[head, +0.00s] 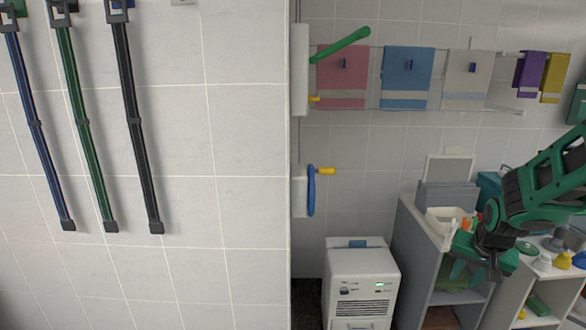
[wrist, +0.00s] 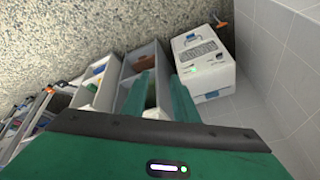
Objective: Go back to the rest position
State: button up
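My gripper (head: 468,274) is at the right in the head view, at the end of my green and black arm. It hangs in front of the shelf units, fingers pointing down. In the wrist view my gripper (wrist: 161,80) shows two green fingers with a clear gap between them and nothing held. Beyond the fingers are the open shelf compartments and a white machine. The task names no other object.
A white machine (head: 362,285) stands left of the grey shelf unit (head: 408,240); it also shows in the wrist view (wrist: 203,65). Towels, including a blue one (head: 407,75), hang on a wall rail. Straps, including a green one (head: 85,130), hang at the left. A wall edge (head: 289,160) stands between.

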jog(key=s+a+r+g, duration=0.1)
jog(key=s+r+g, duration=0.1)
jog(key=s, duration=1.2)
jog(key=s+a+r+g+y, duration=0.1)
jog(key=s+r, duration=0.4)
jog(key=s, duration=0.9)
jog(key=shift+a+n+g+y, duration=0.3)
jog(key=shift+a+g, duration=0.05)
jog(key=shift+g, duration=0.35)
jog(key=shift+r, duration=0.1)
jog(key=shift+w+f, duration=0.25)
jog(key=shift+w, duration=0.35)
